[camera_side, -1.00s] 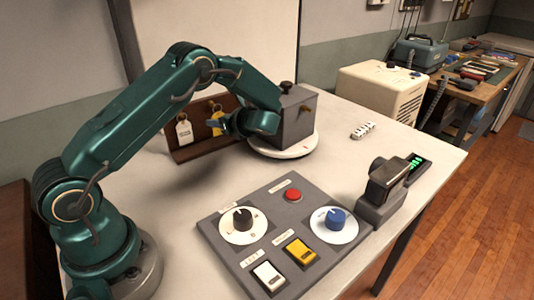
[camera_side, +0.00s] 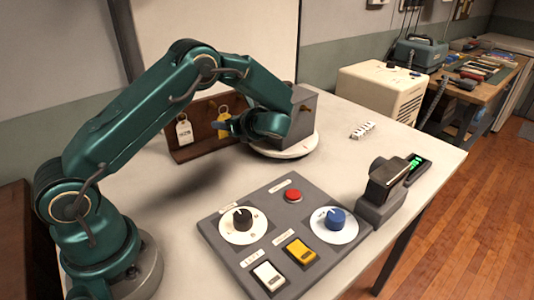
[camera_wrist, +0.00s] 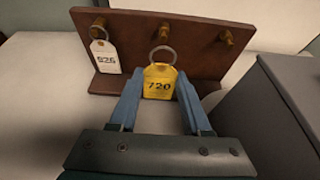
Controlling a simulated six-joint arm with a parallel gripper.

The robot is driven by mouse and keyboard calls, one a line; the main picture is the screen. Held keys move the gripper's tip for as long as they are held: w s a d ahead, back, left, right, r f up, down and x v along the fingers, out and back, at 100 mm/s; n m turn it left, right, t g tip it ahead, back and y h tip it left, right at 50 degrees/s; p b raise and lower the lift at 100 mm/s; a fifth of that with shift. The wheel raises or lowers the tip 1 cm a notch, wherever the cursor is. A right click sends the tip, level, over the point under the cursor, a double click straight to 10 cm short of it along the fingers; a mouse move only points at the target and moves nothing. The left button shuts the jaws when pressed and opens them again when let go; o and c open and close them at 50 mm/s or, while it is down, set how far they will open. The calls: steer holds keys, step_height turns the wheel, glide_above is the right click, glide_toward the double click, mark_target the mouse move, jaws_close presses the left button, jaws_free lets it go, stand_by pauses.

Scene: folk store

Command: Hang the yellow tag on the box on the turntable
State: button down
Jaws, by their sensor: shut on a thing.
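The yellow tag (camera_wrist: 159,82) reads 720 and has a metal ring at its top. It also shows in the side view (camera_side: 223,122). My gripper (camera_wrist: 160,92) is shut on the yellow tag, in front of the wooden peg board (camera_wrist: 200,62). Whether the ring still touches a peg is unclear. The grey box (camera_side: 317,108) stands on the white round turntable (camera_side: 285,153); a small peg shows on its face, and my wrist hides part of the box. In the wrist view the box (camera_wrist: 262,115) is at the right.
A white tag (camera_wrist: 105,56) reading 526 hangs on the board's left peg. A control panel (camera_side: 255,232) with dials, switches and a red button lies in front. A scanner-like device (camera_side: 382,190) stands to its right. A small white block row (camera_side: 363,130) lies on the table.

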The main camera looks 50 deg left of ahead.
mark_target(212, 119)
stand_by(0.3)
steer(key=shift+d+f, duration=0.15)
steer(key=shift+d, duration=0.9)
steer(key=shift+w+a+f, duration=0.1)
steer(key=shift+a+f, duration=0.1)
steer(key=shift+a, duration=1.45)
steer(key=shift+a+f, duration=0.15)
steer(key=shift+a, duration=1.45)
steer(key=shift+a+f, duration=0.2)
steer(key=shift+a, duration=0.3)
steer(key=shift+c, duration=1.4)
jaws_free()
